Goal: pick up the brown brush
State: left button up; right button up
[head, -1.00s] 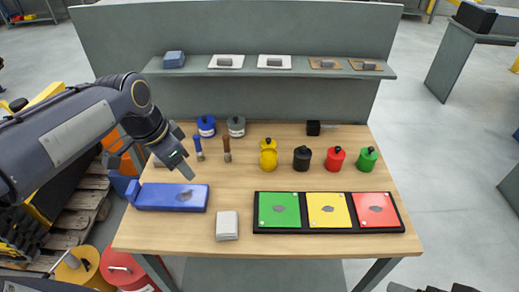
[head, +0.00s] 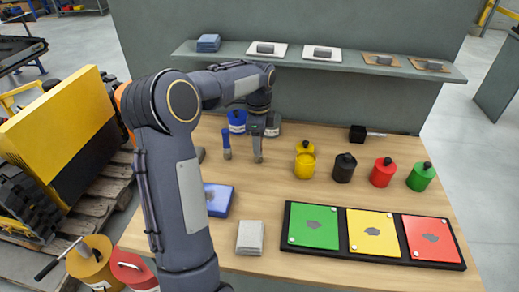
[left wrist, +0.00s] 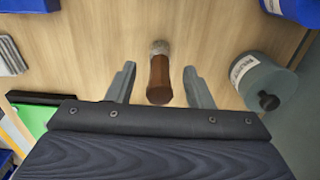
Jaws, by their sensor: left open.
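The brown brush (left wrist: 159,82) stands between the two spread fingers of my left gripper (left wrist: 159,72) in the left wrist view, with a gap on each side. Its brown handle points toward the gripper and its paler end is farther off. In the head view my left gripper (head: 258,130) is over the brush's place on the table, and it largely hides the brush. The left gripper is open and holds nothing. My right gripper is not in view.
The blue brush (head: 226,145) stands close to the left. Blue (head: 237,120) and grey pots are just behind; the grey pot (left wrist: 262,82) is right of the gripper in the wrist view. A yellow pot (head: 304,168) stands to the right on the wooden table (head: 265,190).

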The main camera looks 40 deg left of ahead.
pick_arm(q)
notch_tip(320, 180, down, 2)
jog(key=shift+f, duration=0.15)
grip_shut()
dwell(0.4)
